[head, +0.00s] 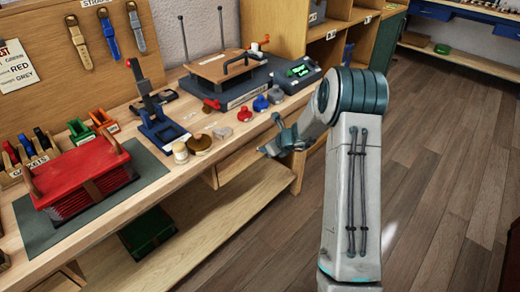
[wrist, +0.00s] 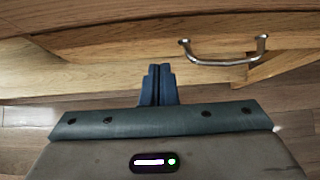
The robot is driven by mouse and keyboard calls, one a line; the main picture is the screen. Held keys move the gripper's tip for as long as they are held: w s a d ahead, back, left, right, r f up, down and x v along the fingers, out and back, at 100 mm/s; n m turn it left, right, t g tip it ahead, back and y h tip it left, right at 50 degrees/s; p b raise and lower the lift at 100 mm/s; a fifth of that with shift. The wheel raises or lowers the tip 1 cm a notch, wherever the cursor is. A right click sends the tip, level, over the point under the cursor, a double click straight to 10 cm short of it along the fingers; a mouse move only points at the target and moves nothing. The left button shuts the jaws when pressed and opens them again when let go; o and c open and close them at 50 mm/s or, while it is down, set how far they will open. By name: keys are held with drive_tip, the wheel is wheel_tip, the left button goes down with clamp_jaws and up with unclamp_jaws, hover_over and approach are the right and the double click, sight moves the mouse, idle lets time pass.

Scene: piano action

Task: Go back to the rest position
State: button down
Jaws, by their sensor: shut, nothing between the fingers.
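My gripper (head: 268,150) is at the front of the workbench (head: 180,178), just off its edge, with my arm folded back to the right in the head view. In the wrist view my gripper (wrist: 158,70) shows as two blue fingers pressed together with nothing between them. Beyond the fingers is the wooden bench front with a metal drawer handle (wrist: 225,60) to the right. The fingers look apart from the handle.
On the bench are a red stack (head: 80,180) on a grey mat (head: 40,232), a blue press (head: 160,128), a clamped board fixture (head: 225,72) and several small knobs and pots. A green box (head: 148,230) lies on the lower shelf. Wooden floor (head: 440,170) to the right is clear.

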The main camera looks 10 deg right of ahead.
drive_tip(key=v, duration=0.8)
drive_tip(key=s+a+r+n+g+p, duration=0.2)
drive_tip(key=s+a+r+n+p, duration=0.15)
drive_tip(key=s+r+n, duration=0.4)
drive_tip(key=s+a+r+n+g+p, duration=0.1)
drive_tip(key=s+a+r+n+p, duration=0.1)
drive_tip(key=s+a+r+n, duration=0.4)
drive_tip(key=s+d+r+n+h+p, duration=0.1)
drive_tip(key=s+r+n, duration=0.2)
drive_tip(key=s+n, duration=0.2)
drive_tip(key=s+d+r+n+g+h+p, duration=0.1)
drive_tip(key=s+d+r+n+h, duration=0.1)
drive_tip(key=s+n, duration=0.3)
drive_tip(key=s+d+r+n+h+p, duration=0.1)
drive_tip(key=s+r+n, duration=0.3)
drive_tip(key=s, duration=0.7)
drive_tip(key=shift+d+r+n+h+p, duration=0.3)
drive_tip(key=shift+d+n+h+p, duration=0.2)
drive_tip(key=shift+h, duration=0.2)
